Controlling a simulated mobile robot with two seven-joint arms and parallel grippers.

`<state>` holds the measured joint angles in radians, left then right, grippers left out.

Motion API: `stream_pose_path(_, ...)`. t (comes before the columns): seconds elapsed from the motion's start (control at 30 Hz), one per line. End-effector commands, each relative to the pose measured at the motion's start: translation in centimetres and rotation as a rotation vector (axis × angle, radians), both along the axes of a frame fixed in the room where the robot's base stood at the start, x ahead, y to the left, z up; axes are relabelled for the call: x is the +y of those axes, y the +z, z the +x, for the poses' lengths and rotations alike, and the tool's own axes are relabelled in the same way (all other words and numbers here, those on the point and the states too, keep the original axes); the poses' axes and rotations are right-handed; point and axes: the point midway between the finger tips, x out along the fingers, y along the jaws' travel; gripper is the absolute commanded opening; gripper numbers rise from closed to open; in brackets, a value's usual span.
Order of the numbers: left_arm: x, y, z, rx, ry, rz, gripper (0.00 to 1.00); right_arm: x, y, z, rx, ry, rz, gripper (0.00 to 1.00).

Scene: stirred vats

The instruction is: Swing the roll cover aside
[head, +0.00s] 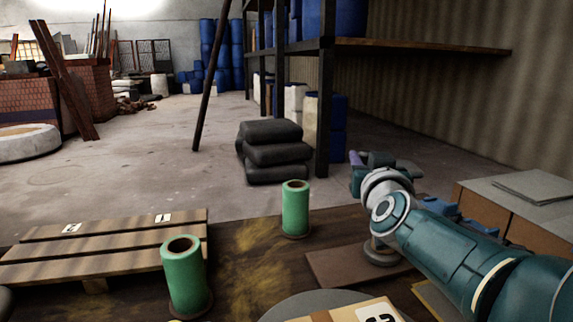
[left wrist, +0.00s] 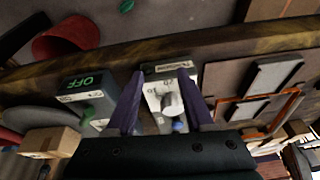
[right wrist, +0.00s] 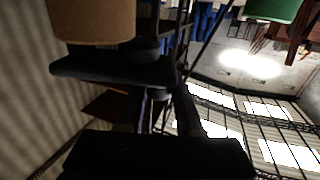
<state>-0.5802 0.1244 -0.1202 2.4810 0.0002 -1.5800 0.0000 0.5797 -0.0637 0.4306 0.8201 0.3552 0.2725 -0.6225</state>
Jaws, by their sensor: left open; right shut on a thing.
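I cannot pick out the roll cover with certainty. My right gripper (head: 380,164) is at the far end of my teal arm, beyond the wooden bench, partly hidden by the wrist. In the right wrist view, it is shut on a dark part (right wrist: 155,100); whether that is the cover is unclear. A dark flat plate (right wrist: 105,70) lies beside the fingers, with a brown cylinder (right wrist: 92,18) against it.
Two green cylinders (head: 185,275) (head: 295,208) stand on the bench. A slatted wooden pallet (head: 110,243) lies at left. Dark sacks (head: 272,150) are stacked beyond, beside a shelf post. A box marked OFF (left wrist: 88,84) stands beside the knob box. Open floor lies at back left.

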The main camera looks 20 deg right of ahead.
Motion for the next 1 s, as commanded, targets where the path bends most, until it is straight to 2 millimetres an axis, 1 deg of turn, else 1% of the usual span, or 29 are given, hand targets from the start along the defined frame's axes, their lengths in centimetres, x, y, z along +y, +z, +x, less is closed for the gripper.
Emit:
stream_pose_path(0.03,0.0,-1.0,0.0,0.000,0.000,-0.001,0.53,0.2,-0.4,0.5,-0.005,-0.030,0.009,0.00)
stream_pose_path(0.1,0.0,-1.7,0.0,0.001,0.000,-0.001,0.53,0.0,-0.4,0.8,-0.004,-0.076,0.007,0.00)
stream_pose_path(0.3,-0.1,-3.5,0.0,0.002,0.002,-0.004,0.53,-0.5,-0.3,1.5,-0.004,-0.177,0.002,0.00)
stream_pose_path(0.4,-0.2,-4.0,0.0,0.002,0.004,-0.005,0.53,-0.7,-0.2,1.7,-0.002,-0.209,-0.001,0.00)
stream_pose_path(0.6,-0.2,-4.4,0.0,0.001,0.005,-0.008,0.53,-0.9,0.0,1.9,-0.002,-0.243,-0.004,0.00)
stream_pose_path(1.0,-0.2,-4.3,0.0,0.001,0.005,-0.007,0.53,-1.1,0.2,1.9,-0.003,-0.250,-0.007,0.00)
